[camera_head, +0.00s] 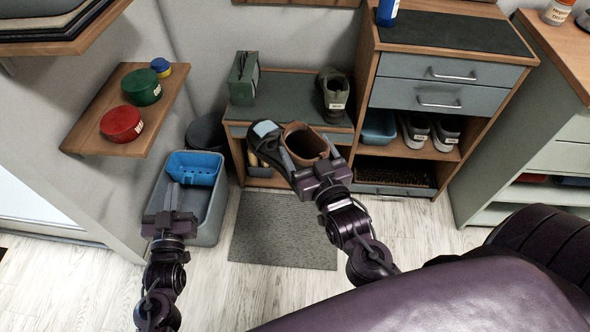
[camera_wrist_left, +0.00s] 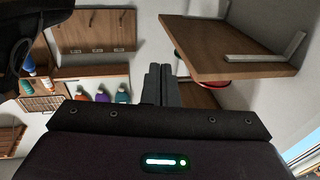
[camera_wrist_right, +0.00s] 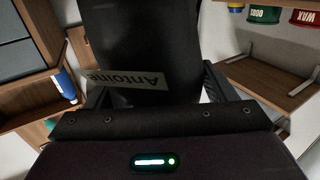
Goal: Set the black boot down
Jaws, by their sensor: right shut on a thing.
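The black boot (camera_head: 262,143) is in my right gripper (camera_head: 309,157), held in front of the low grey-topped bench (camera_head: 290,88). A brown-lined opening beside the fingers appears to be its top. In the right wrist view the boot's black side (camera_wrist_right: 145,45) fills the space between the fingers, with a white label reading "Antoine". I cannot tell whether the boot touches the bench. My left gripper (camera_head: 172,196) is empty, with its fingers together, over the grey bin (camera_head: 211,220). Its closed fingers also show in the left wrist view (camera_wrist_left: 160,84).
An olive boot (camera_head: 333,93) and a green box (camera_head: 243,78) stand on the bench. Grey shoes (camera_head: 429,130) sit in the cabinet on the right. A dark mat (camera_head: 283,230) lies on the floor. Red and green tins (camera_head: 121,123) stand on the left shelf.

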